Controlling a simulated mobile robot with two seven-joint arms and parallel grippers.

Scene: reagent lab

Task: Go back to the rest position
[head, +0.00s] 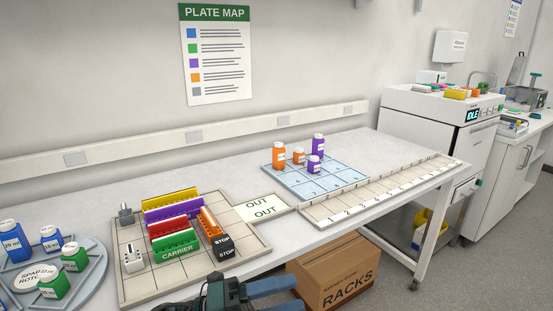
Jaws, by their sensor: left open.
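My left gripper (285,295) shows at the bottom edge, low in front of the table. Its dark body is partly cut off by the frame, and its two blue fingers point right, apart, with nothing seen between them. The beige gridded board (135,286) on the table lies just behind it, with a green carrier (175,245), a red rack (168,228), a purple rack (172,209), a yellow rack (170,195) and an orange rack (210,224). My right gripper is out of view.
A round tray (95,285) with blue and green bottles is at left. A blue gridded mat (345,177) holds orange and purple bottles. A numbered strip (385,190) runs along the front edge. A cardboard box (335,275) stands on the floor beyond the fingers.

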